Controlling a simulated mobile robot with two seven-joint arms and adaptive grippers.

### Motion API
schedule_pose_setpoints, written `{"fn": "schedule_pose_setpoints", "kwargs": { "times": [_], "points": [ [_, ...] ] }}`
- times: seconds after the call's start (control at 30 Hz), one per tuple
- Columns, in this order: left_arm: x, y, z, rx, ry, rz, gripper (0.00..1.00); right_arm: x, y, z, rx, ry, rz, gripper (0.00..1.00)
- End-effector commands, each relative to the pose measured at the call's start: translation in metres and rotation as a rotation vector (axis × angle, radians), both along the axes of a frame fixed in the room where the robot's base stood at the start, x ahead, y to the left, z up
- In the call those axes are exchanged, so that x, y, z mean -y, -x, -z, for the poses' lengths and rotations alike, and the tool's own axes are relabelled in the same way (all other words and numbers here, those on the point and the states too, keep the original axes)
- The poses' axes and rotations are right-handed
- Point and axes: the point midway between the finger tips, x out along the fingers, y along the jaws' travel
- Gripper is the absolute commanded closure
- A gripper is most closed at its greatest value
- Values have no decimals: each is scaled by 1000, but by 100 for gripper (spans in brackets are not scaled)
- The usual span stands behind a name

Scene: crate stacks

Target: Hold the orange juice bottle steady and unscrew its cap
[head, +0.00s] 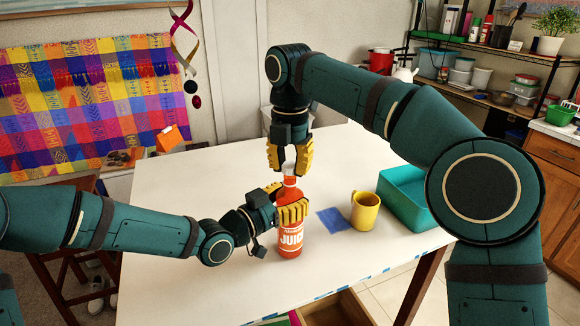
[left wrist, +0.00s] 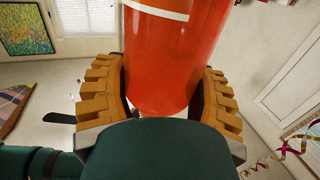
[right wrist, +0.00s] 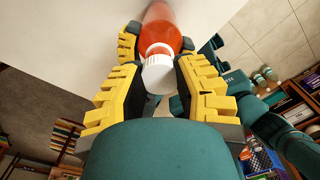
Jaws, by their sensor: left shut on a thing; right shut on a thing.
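The orange juice bottle (head: 290,240) stands upright on the white table, with a "JUICE" label on its front. My left gripper (head: 291,205) is shut around the upper part of its body from the left side. In the left wrist view the bottle (left wrist: 172,60) sits between the yellow finger pads. My right gripper (head: 290,165) points down from above and is shut at the bottle's top. In the right wrist view the white cap (right wrist: 158,74) lies between its fingertips, at the bottle's neck. In the head view the fingers mostly hide the cap.
A yellow mug (head: 365,212) stands right of the bottle, with a blue cloth (head: 333,219) between them. A teal bin (head: 405,205) is at the table's right edge. The white table (head: 190,220) is clear at the left and back.

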Motion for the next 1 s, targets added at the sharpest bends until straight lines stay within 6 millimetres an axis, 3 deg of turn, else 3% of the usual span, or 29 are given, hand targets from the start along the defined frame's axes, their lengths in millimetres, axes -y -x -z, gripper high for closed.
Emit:
{"fn": "schedule_pose_setpoints", "kwargs": {
  "times": [0.27,0.6,0.9,0.93,1.0],
  "points": [
    [0,0,-1,1,0,0,100,0,0,-1,0,0,0,100],
    [0,0,0,1,0,0,100,-1,0,-35,2,-1,0,100],
    [0,0,-1,1,0,0,100,0,0,-40,0,0,0,100],
    [0,0,-1,1,0,0,34,0,0,-40,0,0,0,100],
    [0,0,-1,1,0,0,10,0,0,-40,0,0,0,100]
  ]
}}
